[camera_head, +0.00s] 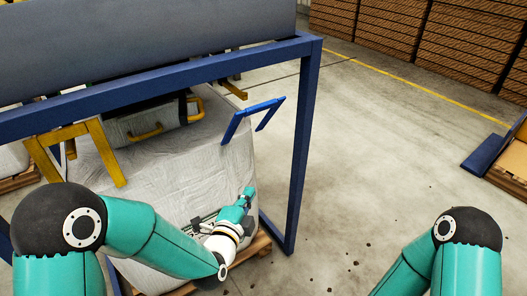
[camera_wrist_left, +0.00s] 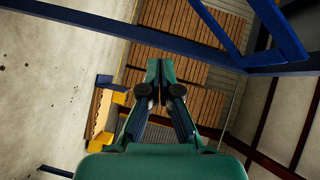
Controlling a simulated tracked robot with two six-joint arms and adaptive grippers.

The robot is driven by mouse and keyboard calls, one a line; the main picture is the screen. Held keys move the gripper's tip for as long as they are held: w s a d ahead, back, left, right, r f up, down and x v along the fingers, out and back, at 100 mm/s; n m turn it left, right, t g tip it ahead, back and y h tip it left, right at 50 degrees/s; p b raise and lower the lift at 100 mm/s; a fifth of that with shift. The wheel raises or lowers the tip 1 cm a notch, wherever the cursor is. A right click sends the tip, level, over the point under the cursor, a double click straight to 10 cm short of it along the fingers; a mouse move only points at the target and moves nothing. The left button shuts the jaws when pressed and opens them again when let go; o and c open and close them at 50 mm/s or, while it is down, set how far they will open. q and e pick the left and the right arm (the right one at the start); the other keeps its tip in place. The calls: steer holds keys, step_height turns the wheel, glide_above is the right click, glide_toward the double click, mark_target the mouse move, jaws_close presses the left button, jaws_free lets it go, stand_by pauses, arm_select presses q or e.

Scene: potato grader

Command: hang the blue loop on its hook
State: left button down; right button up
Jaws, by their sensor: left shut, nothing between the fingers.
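The blue loop (camera_head: 252,110) rises from the near right top corner of the white bag (camera_head: 180,170), with a top bar and two legs. It stands below the blue frame beam, and I see it on no hook. A short yellow-brown bar (camera_head: 233,90) shows under the beam behind the loop; I cannot tell if it is the hook. My left gripper (camera_head: 249,191) is shut and empty beside the bag, below the loop and apart from it. In the left wrist view its fingertips (camera_wrist_left: 155,66) are together. My right gripper is out of view.
A blue post (camera_head: 302,150) stands right of the loop. A dark grey machine body (camera_head: 150,40) is above the frame. Stacked wooden crates (camera_head: 385,35) stand at the back. The floor to the right is largely clear.

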arm_select(q)
steer(key=d+r+m+t+b, duration=0.3)
steer(key=r+m+t+b, duration=0.3)
steer(key=r, duration=0.4)
steer(key=m+p, duration=0.1)
steer(key=p, duration=0.1)
glide_toward(266, 108)
steer(key=w+d, duration=0.3)
steer(key=shift+h, duration=0.6)
steer(key=shift+w+a+r, duration=0.5)
steer(key=shift+w+r, duration=0.05)
steer(key=shift+w, duration=0.15)
steer(key=shift+w+a+r, duration=0.5)
steer(key=shift+w, duration=0.2)
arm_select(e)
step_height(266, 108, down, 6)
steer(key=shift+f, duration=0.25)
